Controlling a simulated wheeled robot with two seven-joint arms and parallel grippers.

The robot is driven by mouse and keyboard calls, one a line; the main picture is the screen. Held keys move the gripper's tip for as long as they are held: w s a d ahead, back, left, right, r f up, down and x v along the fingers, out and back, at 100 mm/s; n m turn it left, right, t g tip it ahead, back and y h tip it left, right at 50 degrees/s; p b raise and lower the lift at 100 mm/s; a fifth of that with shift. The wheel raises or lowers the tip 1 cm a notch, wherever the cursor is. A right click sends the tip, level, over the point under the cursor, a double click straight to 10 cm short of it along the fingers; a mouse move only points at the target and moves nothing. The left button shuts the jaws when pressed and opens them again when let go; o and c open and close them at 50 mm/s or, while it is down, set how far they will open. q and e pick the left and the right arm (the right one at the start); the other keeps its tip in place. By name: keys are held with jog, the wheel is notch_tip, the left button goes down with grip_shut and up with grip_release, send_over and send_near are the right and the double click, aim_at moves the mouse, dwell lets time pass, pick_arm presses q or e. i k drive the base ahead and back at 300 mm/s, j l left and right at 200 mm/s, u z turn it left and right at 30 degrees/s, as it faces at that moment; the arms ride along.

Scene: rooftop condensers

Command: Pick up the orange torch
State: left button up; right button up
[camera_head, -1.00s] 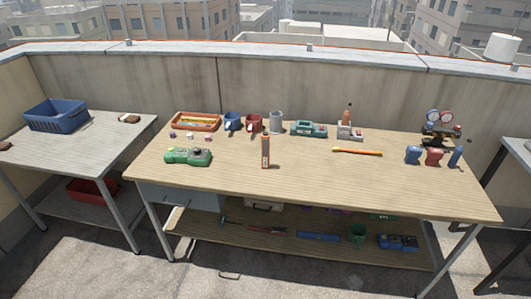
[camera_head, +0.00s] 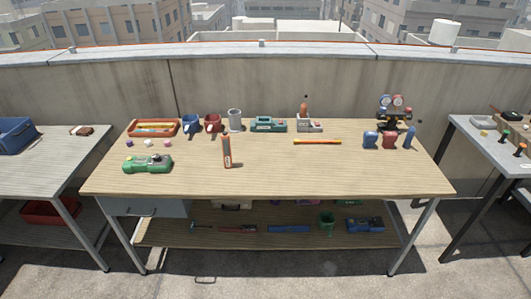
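Several orange things are on the long wooden workbench (camera_head: 290,178), and I cannot tell for sure which is the torch. A slim orange upright thing with a pale label (camera_head: 226,151) stands left of the middle. A thin orange and yellow stick (camera_head: 317,141) lies flat to its right. A small orange-brown piece (camera_head: 304,107) rises from a grey device at the back. Neither of my grippers is in view.
An orange tray (camera_head: 128,134), blue and red cups, a grey cylinder (camera_head: 235,120) and a teal device (camera_head: 269,125) line the back. A green tool (camera_head: 148,163) lies front left. Gauges (camera_head: 394,107) and small bottles are at right. The bench's front middle is clear.

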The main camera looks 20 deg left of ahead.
aim_at(225, 139)
jog(key=j+z, duration=0.25)
jog(key=j, duration=0.15)
jog(key=j+z, duration=0.2)
jog(key=j, duration=0.2)
jog(key=k+j+z, duration=0.25)
jog(key=j+z, duration=0.2)
jog(key=j, duration=0.3)
jog(key=k+j+z, duration=0.25)
jog(key=i+j, duration=0.1)
